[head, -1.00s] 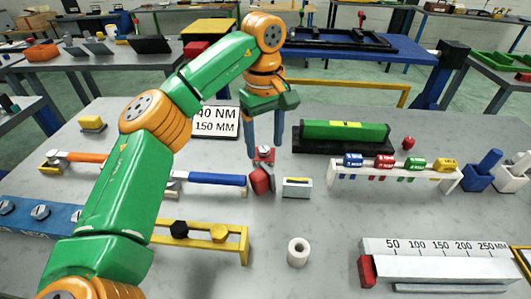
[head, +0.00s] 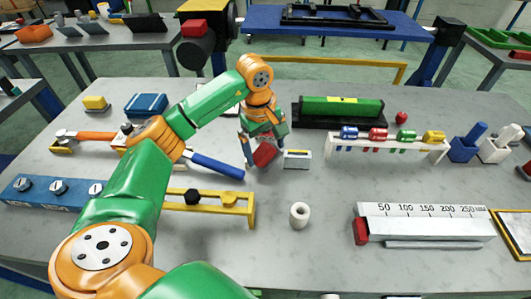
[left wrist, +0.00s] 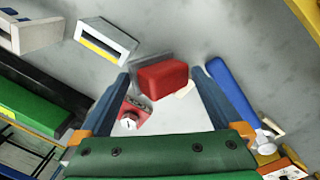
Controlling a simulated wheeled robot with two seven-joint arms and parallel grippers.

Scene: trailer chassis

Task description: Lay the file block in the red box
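A plain red block (head: 265,153) lies at an angle on the grey bench, just below my left gripper (head: 250,150). In the left wrist view the red block (left wrist: 162,76) lies beyond and between the two spread fingers, which do not touch it. A red piece with a white dial (left wrist: 130,118) lies near the left finger. A small pale block with a yellow strip (head: 297,159) stands to the right of the red block. I cannot tell for sure which is the file block. A red box-like thing (head: 195,28) shows at the back. My right gripper is out of view.
A blue-handled tool (head: 218,167) lies close left of my gripper. A yellow rack (head: 230,205) and a white ring (head: 299,215) are nearer. A green block on a black base (head: 341,108) and a white rack (head: 388,142) stand to the right.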

